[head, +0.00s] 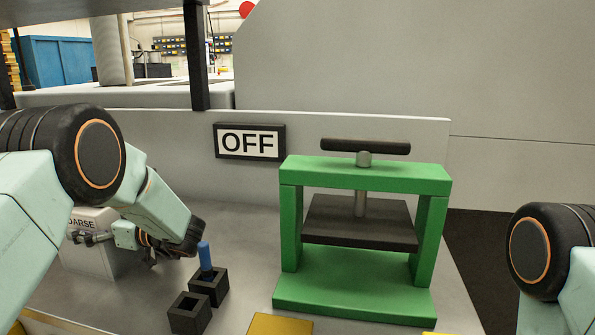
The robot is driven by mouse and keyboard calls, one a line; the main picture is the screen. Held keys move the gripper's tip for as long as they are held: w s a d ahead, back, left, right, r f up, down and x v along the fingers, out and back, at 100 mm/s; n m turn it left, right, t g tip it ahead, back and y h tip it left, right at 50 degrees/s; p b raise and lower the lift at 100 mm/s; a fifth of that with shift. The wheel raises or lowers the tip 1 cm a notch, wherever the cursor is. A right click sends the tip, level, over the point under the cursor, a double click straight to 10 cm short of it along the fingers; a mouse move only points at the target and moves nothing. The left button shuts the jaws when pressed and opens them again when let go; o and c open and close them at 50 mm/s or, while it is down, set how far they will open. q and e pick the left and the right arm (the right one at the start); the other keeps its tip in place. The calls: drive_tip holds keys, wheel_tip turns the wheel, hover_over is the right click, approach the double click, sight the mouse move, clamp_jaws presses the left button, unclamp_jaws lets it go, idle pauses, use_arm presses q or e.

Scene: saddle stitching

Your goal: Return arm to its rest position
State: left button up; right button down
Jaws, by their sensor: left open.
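My left arm comes in from the left and bends down over the left part of the grey bench (240,225). My left gripper (85,238) is small in view, turned to the left in front of a grey box (88,262) with a partly hidden label ending in "OARSE". Its jaws are open and nothing shows between them. Whether it touches the box I cannot tell. Of my right arm only a joint and a link show at the right edge; its gripper is out of view.
A green screw press (355,307) stands right of centre. A blue rod (206,257) stands in a black square holder (211,290) near my left wrist; another holder (188,321) is in front. An "OFF" sign (249,142) is on the back panel. A yellow block (280,325) is at the bottom.

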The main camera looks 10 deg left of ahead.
use_arm(q)
drive_tip(key=shift+r, duration=0.3)
drive_tip(key=shift+f, duration=0.3)
wheel_tip(320, 180, up, 10)
drive_tip(key=shift+f, duration=0.15)
wheel_tip(320, 180, down, 10)
drive_tip(key=shift+f, duration=0.15)
wheel_tip(320, 180, up, 6)
drive_tip(key=shift+f+p, duration=0.15)
drive_tip(key=shift+p, duration=1.1)
drive_tip(key=shift+r, duration=0.25)
